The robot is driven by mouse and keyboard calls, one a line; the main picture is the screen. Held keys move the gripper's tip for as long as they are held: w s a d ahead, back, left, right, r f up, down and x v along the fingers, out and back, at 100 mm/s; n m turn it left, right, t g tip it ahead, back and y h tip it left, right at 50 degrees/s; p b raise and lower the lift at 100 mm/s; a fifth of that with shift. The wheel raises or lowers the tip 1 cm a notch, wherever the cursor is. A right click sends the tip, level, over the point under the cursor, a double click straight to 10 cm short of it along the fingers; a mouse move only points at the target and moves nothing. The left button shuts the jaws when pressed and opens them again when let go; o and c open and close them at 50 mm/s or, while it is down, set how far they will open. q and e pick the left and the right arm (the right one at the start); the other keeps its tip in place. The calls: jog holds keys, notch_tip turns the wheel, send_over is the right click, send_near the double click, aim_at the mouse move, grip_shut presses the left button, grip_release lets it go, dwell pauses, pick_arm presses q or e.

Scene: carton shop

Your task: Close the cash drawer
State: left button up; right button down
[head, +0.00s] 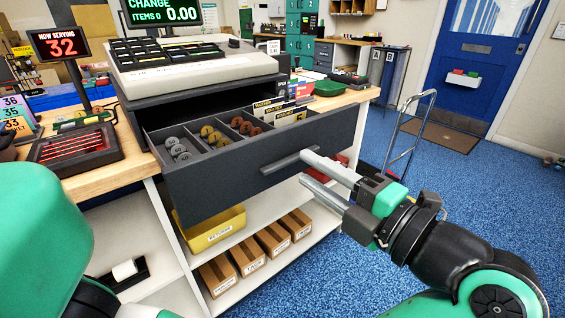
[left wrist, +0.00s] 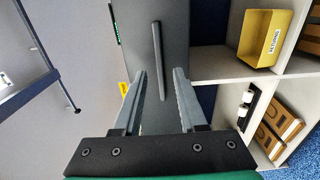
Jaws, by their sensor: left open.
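The dark grey cash drawer (head: 215,182) is pulled well out from under the cash register (head: 195,68). Its compartments of coins and upright notes show. A bar handle (head: 283,163) is on its front panel; the handle also shows in the left wrist view (left wrist: 157,55). My left gripper (head: 304,167) is at the right part of the drawer front, close to the handle. Its two fingers are apart with nothing gripped. In the left wrist view, the handle's near end appears between the fingers (left wrist: 159,72); I cannot tell whether they touch it. My right gripper is out of view.
A yellow bin (head: 212,231) and several small cartons (head: 247,252) sit on shelves below the drawer. A number display (head: 60,44) and a dark tray (head: 75,147) stand on the counter at left. A hand truck (head: 408,135) stands behind my left gripper. Blue floor lies open at right.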

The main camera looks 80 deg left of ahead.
pick_arm(q)
jog(key=shift+x, duration=1.3)
jog(key=shift+c, duration=0.3)
grip_shut()
